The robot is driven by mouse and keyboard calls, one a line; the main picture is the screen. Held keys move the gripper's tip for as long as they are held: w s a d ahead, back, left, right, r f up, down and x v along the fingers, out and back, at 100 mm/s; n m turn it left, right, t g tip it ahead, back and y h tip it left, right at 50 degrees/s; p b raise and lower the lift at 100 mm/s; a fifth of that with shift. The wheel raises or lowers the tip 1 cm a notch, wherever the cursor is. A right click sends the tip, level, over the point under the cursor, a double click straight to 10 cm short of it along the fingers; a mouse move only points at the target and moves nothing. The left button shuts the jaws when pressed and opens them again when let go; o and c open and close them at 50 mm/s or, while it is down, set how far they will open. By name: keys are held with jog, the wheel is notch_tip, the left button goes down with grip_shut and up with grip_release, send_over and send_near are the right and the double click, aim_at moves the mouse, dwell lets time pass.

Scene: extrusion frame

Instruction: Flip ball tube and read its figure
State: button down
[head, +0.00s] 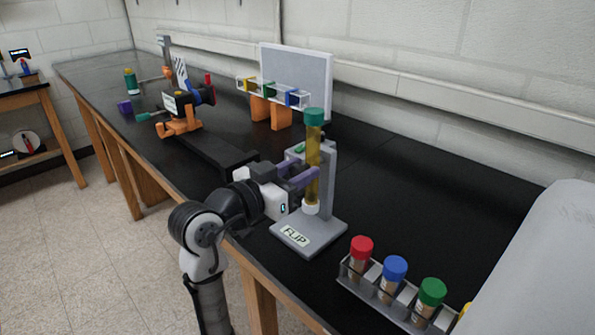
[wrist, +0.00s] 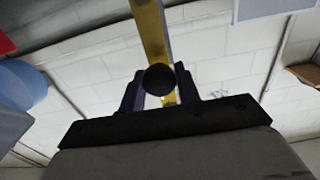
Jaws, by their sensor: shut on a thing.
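The ball tube (head: 313,165) is a tall yellow see-through tube with a green cap at the top and a white cap at the bottom. It stands upright in front of the grey stand (head: 308,232) labelled FLIP. My gripper (head: 308,177), with purple fingers, reaches in from the left and is shut on the tube around its middle. In the wrist view the yellow tube (wrist: 150,30) shows between my fingers (wrist: 161,92), with a dark round shape in front of it. No figure on the tube is readable, and I cannot make out the ball in the head view.
A rack (head: 395,305) with red, blue and green capped tubes stands at the front right, near a large grey shape (head: 540,270). An orange-based device (head: 180,115) and a clear holder (head: 272,92) before a grey panel stand farther back.

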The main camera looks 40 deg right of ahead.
jog(key=shift+f+m+b, duration=0.15)
jog(key=shift+m+b, duration=0.15)
jog(key=shift+b, duration=0.1)
jog(key=m+b, duration=0.2)
jog(key=b, duration=0.2)
jog(key=shift+f+m, duration=0.2)
jog(key=shift+m, duration=0.2)
jog(key=m+b, duration=0.4)
jog(key=shift+s+b, duration=0.1)
jog(key=shift+b, duration=0.3)
jog(key=m+b, duration=0.3)
jog(key=m, duration=0.1)
jog(key=shift+r+m+b, duration=0.1)
jog(key=shift+m+b, duration=1.1)
jog(key=shift+m, duration=0.4)
jog(key=shift+s, duration=0.1)
jog(key=c, duration=1.1)
grip_release()
jog(key=shift+r, duration=0.1)
